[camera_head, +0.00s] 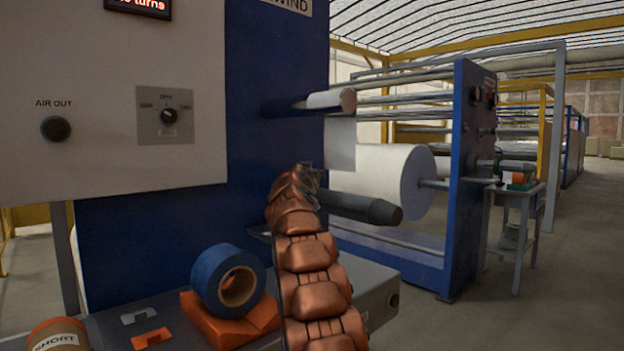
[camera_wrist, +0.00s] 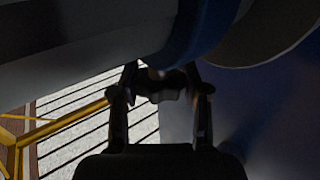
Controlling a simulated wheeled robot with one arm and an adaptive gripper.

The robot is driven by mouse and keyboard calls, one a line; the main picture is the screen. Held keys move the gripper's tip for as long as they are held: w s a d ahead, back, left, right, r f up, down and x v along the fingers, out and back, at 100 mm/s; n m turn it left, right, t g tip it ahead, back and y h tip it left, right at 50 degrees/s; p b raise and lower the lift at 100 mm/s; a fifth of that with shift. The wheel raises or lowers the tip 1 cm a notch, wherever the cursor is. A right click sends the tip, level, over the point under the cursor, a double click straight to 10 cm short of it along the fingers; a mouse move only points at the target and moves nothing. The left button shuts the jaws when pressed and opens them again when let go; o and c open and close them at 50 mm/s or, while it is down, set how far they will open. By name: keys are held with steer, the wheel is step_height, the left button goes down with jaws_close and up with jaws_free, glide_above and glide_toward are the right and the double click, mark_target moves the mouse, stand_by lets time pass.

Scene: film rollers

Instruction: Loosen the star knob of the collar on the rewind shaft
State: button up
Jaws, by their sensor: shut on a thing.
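The dark grey rewind shaft (camera_head: 355,207) sticks out to the right from behind my arm in the head view, with a rounded free end. My gripper (camera_head: 306,180) is at the shaft's inner part, near the blue machine wall. In the wrist view its two fingers (camera_wrist: 163,92) are closed on a dark, lobed star knob (camera_wrist: 168,84). A rounded blue edge (camera_wrist: 190,35), which may be the collar, lies just above the knob. My arm hides the collar and knob in the head view. How loose the knob is cannot be told.
A blue tape roll (camera_head: 228,280) rests on an orange block (camera_head: 232,320) on the grey bench below, left of my arm. A SHORT-labelled roll (camera_head: 57,335) stands at the lower left. A white film roll (camera_head: 382,180) is behind the shaft.

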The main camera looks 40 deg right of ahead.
steer(key=shift+r+n+t+y+p, duration=0.2)
steer(key=shift+n+t+y+p, duration=0.2)
steer(key=shift+t, duration=0.1)
steer(key=shift+n+t+y+p, duration=0.3)
steer(key=shift+p, duration=0.2)
steer(key=n+t+y+p, duration=0.1)
steer(key=p, duration=0.1)
steer(key=shift+s+d+r+p, duration=0.1)
steer(key=shift+r+p, duration=0.05)
steer(key=shift+p, duration=0.15)
steer(key=y+p, duration=0.1)
steer(key=p, duration=0.2)
steer(key=n+t+p, duration=0.1)
steer(key=p, duration=0.3)
steer(key=shift+d+r+t+y, duration=0.15)
steer(key=shift+t+y, duration=0.15)
steer(key=shift+y, duration=0.1)
steer(key=n+y+p, duration=0.1)
steer(key=p, duration=0.6)
steer(key=shift+s+t+p, duration=0.1)
steer(key=shift+t+p, duration=0.25)
steer(key=shift+t, duration=0.05)
steer(key=shift+f+n+y+p, duration=0.3)
steer(key=shift+f+p, duration=0.1)
steer(key=shift+p, duration=0.3)
steer(key=shift+a, duration=0.25)
steer(key=o, duration=1.2)
steer(key=shift+c, duration=0.2)
